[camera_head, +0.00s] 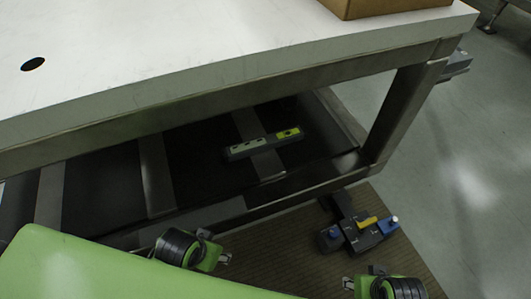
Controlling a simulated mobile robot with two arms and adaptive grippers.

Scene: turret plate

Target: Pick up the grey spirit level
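A grey bar (263,145), which looks like the grey spirit level, lies under the workbench. It has pale inset patches along its left part and a yellow patch at its right end. It rests across a metal slat (248,128) of the dark lower shelf and is tilted slightly up to the right in the picture. Nothing touches it from above. Neither of my grippers can be made out in the head view.
The white bench top (180,45) overhangs the shelf, with a cardboard box (385,7) at its back. A metal leg (405,110) and lower rail (300,187) frame the shelf. A dark device with blue and yellow parts (360,232) lies on the brown mat (290,245).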

